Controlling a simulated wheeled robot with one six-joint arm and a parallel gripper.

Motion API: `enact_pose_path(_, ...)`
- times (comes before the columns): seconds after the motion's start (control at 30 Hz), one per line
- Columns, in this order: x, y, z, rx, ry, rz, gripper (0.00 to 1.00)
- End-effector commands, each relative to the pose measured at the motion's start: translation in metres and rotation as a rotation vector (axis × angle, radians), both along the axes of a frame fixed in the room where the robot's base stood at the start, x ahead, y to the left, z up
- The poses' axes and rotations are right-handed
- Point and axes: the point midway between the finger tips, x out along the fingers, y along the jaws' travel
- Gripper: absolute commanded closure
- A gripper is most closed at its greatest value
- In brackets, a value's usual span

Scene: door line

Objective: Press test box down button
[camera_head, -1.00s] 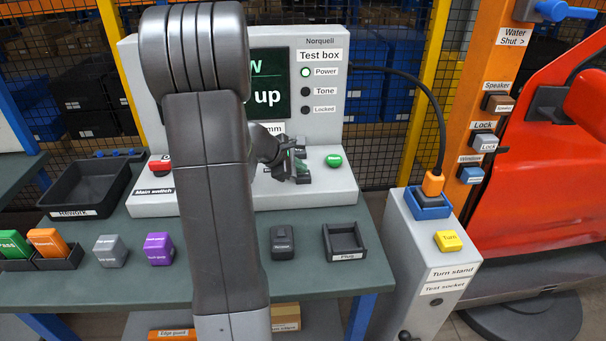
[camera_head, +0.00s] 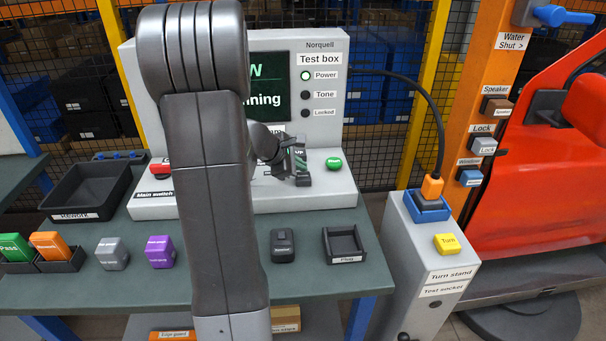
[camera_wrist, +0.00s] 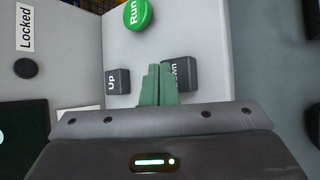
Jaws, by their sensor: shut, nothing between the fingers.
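The test box (camera_head: 335,60) stands on the bench, with a screen (camera_head: 268,84) partly hidden by my arm; the screen text ends in "nning". In the wrist view, the dark Down button (camera_wrist: 184,75) is partly covered by my shut green fingers (camera_wrist: 159,84). The dark Up button (camera_wrist: 117,82) is to the left of the fingers, uncovered. The fingertips overlap the Down button's left side; I cannot tell whether they touch it. In the head view, my gripper (camera_head: 298,170) is low over the box's sloping panel. The Down button is hidden there.
The green Run button (camera_wrist: 137,13) is close by on the same panel; it also shows in the head view (camera_head: 333,163). The red main switch (camera_head: 160,167) is at the panel's left. A black cable (camera_head: 425,95) arches from the box to the turn stand (camera_head: 420,260).

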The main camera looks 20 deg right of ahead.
Motion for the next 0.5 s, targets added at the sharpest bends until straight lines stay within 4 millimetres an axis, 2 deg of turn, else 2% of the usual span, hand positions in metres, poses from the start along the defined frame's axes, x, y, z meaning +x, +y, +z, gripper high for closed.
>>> enact_pose_path(0.27,0.000,0.000,0.001,0.000,-0.001,0.001,1.00)
enact_pose_path(0.5,0.000,0.000,0.022,-0.001,-0.001,-0.001,1.00)
